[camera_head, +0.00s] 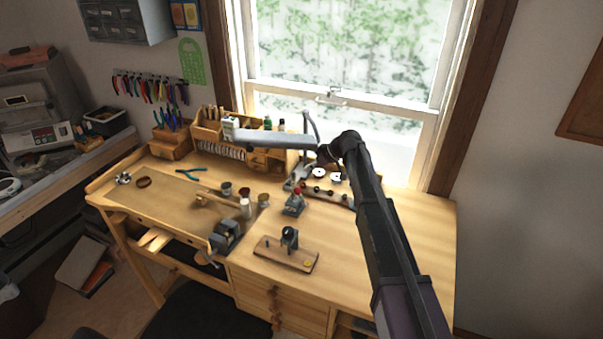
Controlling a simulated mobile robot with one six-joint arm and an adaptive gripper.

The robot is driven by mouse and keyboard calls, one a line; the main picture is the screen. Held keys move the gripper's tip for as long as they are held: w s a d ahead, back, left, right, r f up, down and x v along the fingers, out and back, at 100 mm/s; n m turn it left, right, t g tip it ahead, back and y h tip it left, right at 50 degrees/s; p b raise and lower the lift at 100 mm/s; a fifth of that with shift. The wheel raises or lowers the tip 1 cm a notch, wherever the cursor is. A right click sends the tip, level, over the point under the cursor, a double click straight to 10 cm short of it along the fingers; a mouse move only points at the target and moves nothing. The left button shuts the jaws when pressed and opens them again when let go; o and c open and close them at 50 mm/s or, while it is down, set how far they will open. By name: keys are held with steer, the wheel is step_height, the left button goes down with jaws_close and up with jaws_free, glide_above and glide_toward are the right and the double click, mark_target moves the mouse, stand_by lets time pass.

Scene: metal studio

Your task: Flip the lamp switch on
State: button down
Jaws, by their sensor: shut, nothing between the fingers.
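The lamp has a long flat grey head (273,139) that reaches left over the workbench from a thin upright arm near the window. Its lower part, near the small tools, is partly crowded by other items. I cannot make out the lamp switch at this size. My gripper (324,157) is dark, shut and empty. It is just right of the lamp head's right end and close to the lamp's arm in the picture; whether it touches is unclear. My arm comes in from the lower right and hides part of the bench behind it.
The wooden workbench (390,262) has free room at its right and front. A red-knobbed tool (295,202), a small vise (225,236) and a wooden-based tool (286,253) stand nearby. Cups and bottles stand left of centre. The window (345,55) is behind.

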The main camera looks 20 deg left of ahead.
mark_target(286, 183)
steer(key=b+x, duration=0.5)
steer(key=x, duration=0.2)
steer(key=shift+f, duration=0.15)
steer(key=shift+b+x, duration=0.85)
steer(key=shift+x, duration=0.4)
steer(key=shift+a, duration=0.1)
